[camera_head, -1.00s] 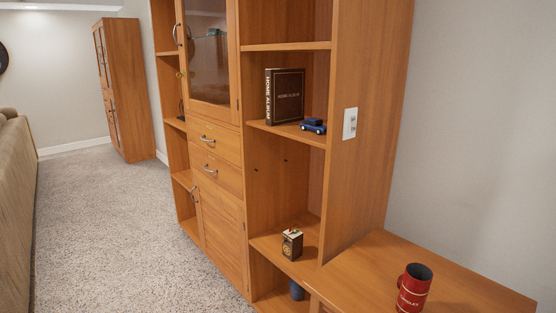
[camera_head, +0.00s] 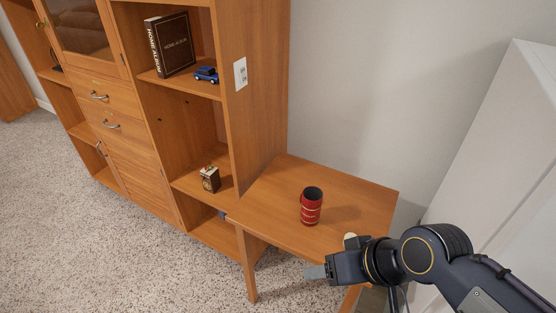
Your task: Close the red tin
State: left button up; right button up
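The red tin (camera_head: 311,209) stands upright on the wooden desk (camera_head: 352,190), and its open top shows a dark inside. My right gripper (camera_head: 315,272) comes in from the right, in front of the desk's front edge and below the tin in the picture. It is apart from the tin. Its fingers are seen side-on, so I cannot tell whether they are open or shut. A small pale round thing (camera_head: 350,236) shows just above my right gripper, partly hidden by it; I cannot tell what it is. My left gripper is not in view.
A tall wooden shelf unit (camera_head: 262,90) stands left of the desk, holding a book (camera_head: 172,45), a blue toy car (camera_head: 206,75) and a small dark box (camera_head: 210,179). A white surface (camera_head: 500,130) rises at the right. The carpet (camera_head: 60,220) at the left is clear.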

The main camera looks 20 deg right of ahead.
aim_at(312, 196)
jog(key=i+l+z, duration=0.1)
jog(key=z, duration=0.3)
jog(key=i+z, duration=0.6)
jog(key=z, duration=0.15)
